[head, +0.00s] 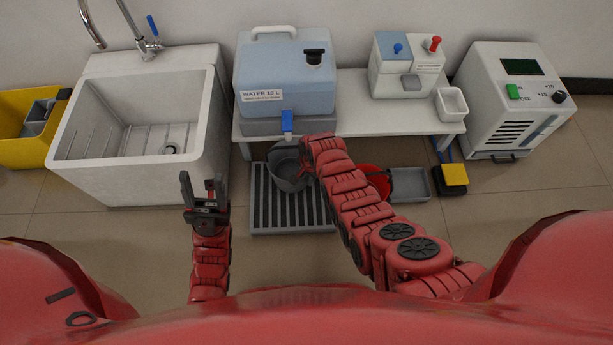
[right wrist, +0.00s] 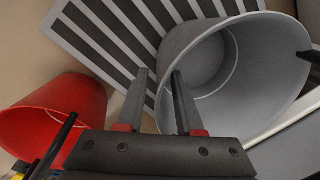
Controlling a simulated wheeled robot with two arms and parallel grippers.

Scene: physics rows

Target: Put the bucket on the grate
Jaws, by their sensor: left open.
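The grey bucket (head: 283,176) is at the back part of the dark slatted grate (head: 290,213) in the head view. In the right wrist view the bucket (right wrist: 262,45) shows its open mouth, and the grate (right wrist: 108,38) lies behind it. My right gripper (right wrist: 160,78) is at the bucket's side, with its two fingers apart at the near wall. I cannot tell whether they grip it. Whether the bucket rests on the grate or hangs just above it is unclear. My left gripper (head: 201,184) is open and empty, left of the grate.
A red bucket (right wrist: 55,110) stands right of the grate, partly behind my right arm, beside a grey tray (head: 410,184). A low white table (head: 352,118) holds the blue water tank (head: 285,75). A white sink (head: 75,165) stands left. A yellow-topped pedal (head: 454,174) lies right.

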